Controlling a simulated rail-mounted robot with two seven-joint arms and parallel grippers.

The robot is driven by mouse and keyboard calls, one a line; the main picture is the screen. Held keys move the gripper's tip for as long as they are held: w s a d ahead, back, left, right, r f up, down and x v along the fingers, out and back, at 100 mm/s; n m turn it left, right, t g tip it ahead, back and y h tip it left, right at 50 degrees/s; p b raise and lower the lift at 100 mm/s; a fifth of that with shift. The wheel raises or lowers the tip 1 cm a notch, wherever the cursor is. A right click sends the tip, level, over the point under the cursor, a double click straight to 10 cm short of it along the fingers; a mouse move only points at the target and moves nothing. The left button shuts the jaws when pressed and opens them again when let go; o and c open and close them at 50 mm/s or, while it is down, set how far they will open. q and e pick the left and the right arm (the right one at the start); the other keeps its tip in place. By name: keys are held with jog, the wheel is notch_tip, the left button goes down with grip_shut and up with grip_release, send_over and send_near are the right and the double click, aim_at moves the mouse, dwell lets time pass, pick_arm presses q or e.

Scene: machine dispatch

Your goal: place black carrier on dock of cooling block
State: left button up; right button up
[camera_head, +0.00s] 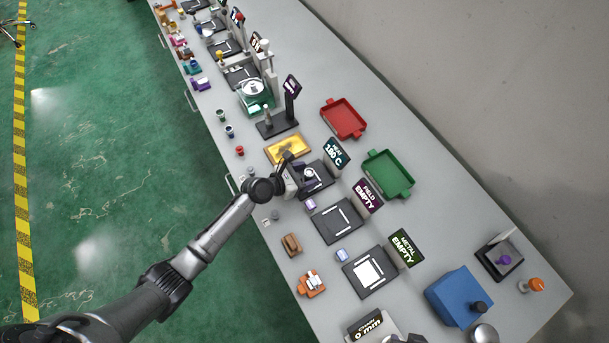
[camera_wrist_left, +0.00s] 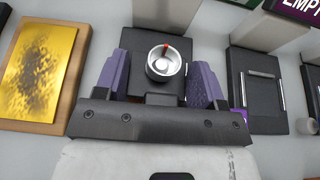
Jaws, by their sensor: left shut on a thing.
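My left gripper (camera_head: 302,183) is over the station with the "HEAT 180 C" sign (camera_head: 336,152). In the left wrist view its two purple fingers (camera_wrist_left: 158,88) stand on either side of a small black part, which I take to be the black carrier (camera_wrist_left: 160,99). The gripper is shut on it. A round metal cup (camera_wrist_left: 164,68) with a red mark lies just beyond, over a black plate (camera_wrist_left: 178,46). I cannot tell whether the carrier is lifted or still rests on the plate. I cannot surely tell which station is the cooling block.
A gold plate on a wooden base (camera_head: 288,147) lies beside the gripper. Black docks with "FIELD EMPTY" (camera_head: 368,196) and "METAL EMPTY" (camera_head: 406,248) signs stand nearer. Red (camera_head: 345,118) and green (camera_head: 388,174) trays are behind. A blue block (camera_head: 456,296) stands lower right.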

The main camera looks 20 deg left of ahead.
pick_arm(q)
jog(key=shift+f+b, duration=0.3)
jog(key=shift+f, duration=0.25)
pick_arm(e)
jog(key=shift+f, duration=0.25)
pick_arm(q)
jog(key=o, duration=0.9)
pick_arm(e)
jog(key=shift+d, duration=0.1)
pick_arm(q)
jog(key=shift+r, duration=0.2)
pick_arm(e)
jog(key=shift+r, duration=0.15)
pick_arm(q)
jog(key=shift+o, duration=0.4)
jog(key=shift+s+a+r+p, duration=0.25)
jog(key=shift+s+r+p, duration=0.1)
jog(key=shift+r+p, duration=0.3)
pick_arm(e)
jog(key=shift+w+r, duration=0.1)
jog(key=shift+r, duration=0.3)
pick_arm(q)
jog(key=v, duration=1.1)
jog(key=shift+p, duration=0.45)
pick_arm(e)
jog(key=shift+r, duration=0.55)
